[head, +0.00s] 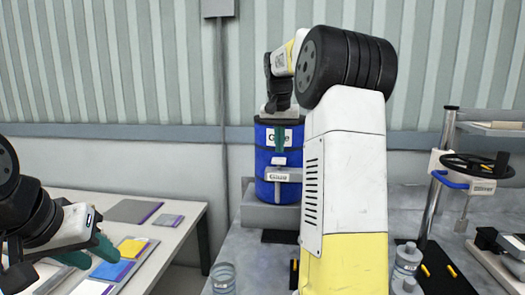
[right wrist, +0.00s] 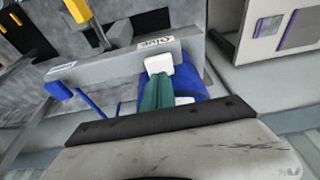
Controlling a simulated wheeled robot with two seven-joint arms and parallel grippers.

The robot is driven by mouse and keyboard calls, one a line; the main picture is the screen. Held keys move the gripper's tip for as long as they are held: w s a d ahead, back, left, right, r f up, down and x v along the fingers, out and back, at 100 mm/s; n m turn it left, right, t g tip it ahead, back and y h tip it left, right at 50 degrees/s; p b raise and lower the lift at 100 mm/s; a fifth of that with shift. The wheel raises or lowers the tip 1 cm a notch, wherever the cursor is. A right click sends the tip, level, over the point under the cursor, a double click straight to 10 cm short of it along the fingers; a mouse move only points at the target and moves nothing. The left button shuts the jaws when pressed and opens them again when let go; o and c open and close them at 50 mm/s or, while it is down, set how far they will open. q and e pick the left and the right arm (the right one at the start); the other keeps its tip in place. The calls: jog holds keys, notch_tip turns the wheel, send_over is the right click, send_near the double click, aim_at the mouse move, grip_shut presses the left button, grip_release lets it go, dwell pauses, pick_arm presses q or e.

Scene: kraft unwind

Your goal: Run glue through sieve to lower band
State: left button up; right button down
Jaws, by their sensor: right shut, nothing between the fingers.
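The blue glue drum (head: 264,160) stands upright on a grey block at the back, with a "Glue" label on its upper side and a second label on a grey bracket (head: 290,175) low on its front. My right gripper (head: 280,148) points down in front of the drum, above the bracket. Its green fingers are together and empty; in the right wrist view they (right wrist: 155,95) end close to a white block (right wrist: 158,64) by the labelled grey plate (right wrist: 110,58); contact is unclear. My left gripper (head: 90,256) is open over the left table. I cannot make out a sieve or lower band for certain.
A dark ring with a label (head: 477,166) and a blue handle (head: 450,180) sit by a metal post at right. Clear jars (head: 223,278) (head: 407,262) stand on the grey bench. The white left table (head: 185,235) holds coloured sheets. My right arm hides the bench's middle.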

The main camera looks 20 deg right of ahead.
aim_at(279, 160)
jog(key=shift+f, duration=0.95)
jog(key=shift+f, duration=0.95)
jog(key=shift+s+f, duration=0.1)
jog(key=shift+f, duration=0.05)
dwell(5.9)
